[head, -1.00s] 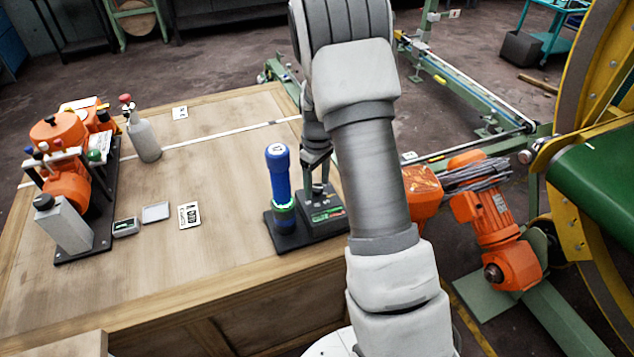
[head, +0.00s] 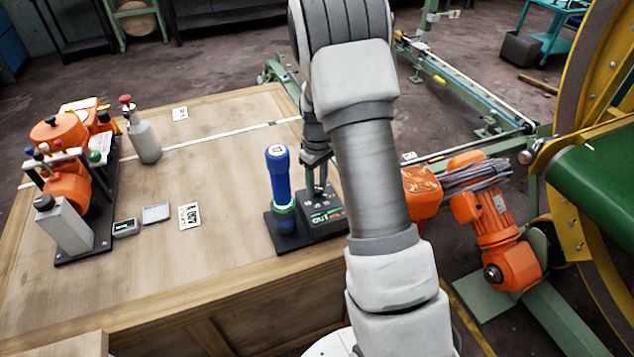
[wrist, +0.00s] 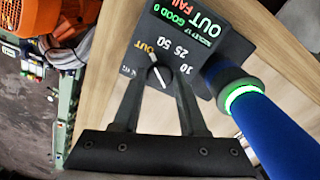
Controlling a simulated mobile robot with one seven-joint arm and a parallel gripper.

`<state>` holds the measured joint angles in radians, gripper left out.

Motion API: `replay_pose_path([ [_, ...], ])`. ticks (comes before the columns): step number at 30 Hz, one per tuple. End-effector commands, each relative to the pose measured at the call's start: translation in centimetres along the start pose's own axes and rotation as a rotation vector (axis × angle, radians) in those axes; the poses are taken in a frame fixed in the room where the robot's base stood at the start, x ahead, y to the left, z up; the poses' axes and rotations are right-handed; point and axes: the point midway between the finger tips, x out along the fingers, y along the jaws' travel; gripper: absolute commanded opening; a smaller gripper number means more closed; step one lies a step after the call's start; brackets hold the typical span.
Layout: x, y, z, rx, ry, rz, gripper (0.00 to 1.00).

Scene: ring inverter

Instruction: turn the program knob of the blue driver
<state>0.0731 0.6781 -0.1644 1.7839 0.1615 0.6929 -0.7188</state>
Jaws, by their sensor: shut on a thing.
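The blue driver (head: 278,180) stands upright in its black holder, with a green ring at its lower end. In the wrist view the driver (wrist: 272,130) runs down the right side and the ring (wrist: 241,93) glows green. The program knob (wrist: 160,76), with a white pointer line, is on the black box (wrist: 215,60) beside the driver. Marks OUT, 50, 25 and 10 surround it. The box's screen (wrist: 188,15) reads OUT and FAIL. My gripper (wrist: 160,80) is shut on the knob, one finger each side. In the head view my gripper (head: 316,188) reaches down onto the box.
The wooden table (head: 240,230) holds a grey bottle (head: 145,141), an orange machine (head: 70,180), a small grey tray (head: 156,213) and a printed card (head: 189,215) at the left. The table's middle is clear.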

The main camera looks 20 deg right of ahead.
Motion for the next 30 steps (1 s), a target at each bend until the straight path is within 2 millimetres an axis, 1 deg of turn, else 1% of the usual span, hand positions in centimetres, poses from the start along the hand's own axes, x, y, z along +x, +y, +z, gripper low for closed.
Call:
replay_pose_path([
  [9, -0.10, 0.03, -0.02, 0.250, 0.000, 0.001, 0.00],
  [18, -0.10, -0.02, -0.05, 0.452, 0.001, 0.000, 0.00],
  [24, -0.10, 0.02, -0.04, 0.532, 0.001, 0.001, 0.00],
  [30, -0.08, 0.04, -0.04, 0.567, 0.001, 0.001, 0.00],
])
